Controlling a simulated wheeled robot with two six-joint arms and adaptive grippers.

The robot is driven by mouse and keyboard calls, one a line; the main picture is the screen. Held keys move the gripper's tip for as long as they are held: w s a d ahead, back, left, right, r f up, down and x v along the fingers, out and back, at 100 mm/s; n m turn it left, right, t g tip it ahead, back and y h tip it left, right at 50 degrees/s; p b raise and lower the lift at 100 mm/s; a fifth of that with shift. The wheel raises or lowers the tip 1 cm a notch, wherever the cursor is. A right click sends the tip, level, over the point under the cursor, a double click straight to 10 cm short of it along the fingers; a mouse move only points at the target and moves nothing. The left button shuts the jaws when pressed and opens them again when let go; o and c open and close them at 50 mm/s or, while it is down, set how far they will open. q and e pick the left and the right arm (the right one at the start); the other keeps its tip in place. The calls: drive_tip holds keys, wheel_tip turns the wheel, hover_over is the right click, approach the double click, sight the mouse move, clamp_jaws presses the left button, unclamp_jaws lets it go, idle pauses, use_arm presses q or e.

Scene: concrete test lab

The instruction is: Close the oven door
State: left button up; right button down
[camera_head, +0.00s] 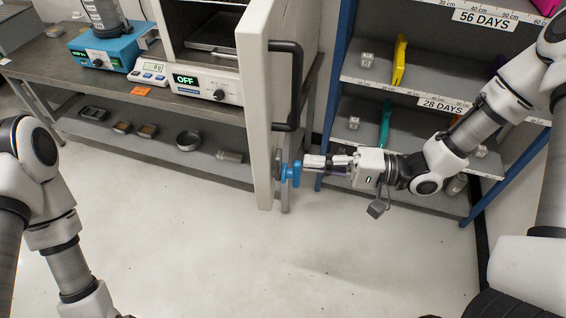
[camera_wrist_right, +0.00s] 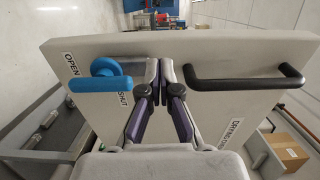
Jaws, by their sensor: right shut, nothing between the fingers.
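The oven (camera_head: 205,55) stands on the bench with its door (camera_head: 258,100) swung wide open, seen nearly edge-on; the inside and a rack show. The door's outer face (camera_wrist_right: 215,60) fills much of the right wrist view. It carries a black bar handle (camera_head: 293,85) and a blue latch lever (camera_head: 290,172) beside the labels OPEN and SHUT. My right gripper (camera_head: 308,165) is shut and empty at the door's outer side. In the right wrist view its fingertips (camera_wrist_right: 158,75) are between the blue lever and the black handle (camera_wrist_right: 245,80); contact is unclear. My left gripper is out of view.
The bench (camera_head: 100,82) holds a blue device (camera_head: 108,48) and a small scale (camera_head: 150,72), with several items on its lower shelf. A blue-framed rack (camera_head: 342,90) stands behind my right arm. The floor (camera_head: 190,230) in front is clear.

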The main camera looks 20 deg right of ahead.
sight(269, 160)
drive_tip(key=p+x, duration=0.1)
drive_tip(key=x, duration=0.5)
drive_tip(key=shift+w+a, duration=0.15)
drive_tip(key=shift+a, duration=0.1)
drive_tip(key=shift+d, duration=0.1)
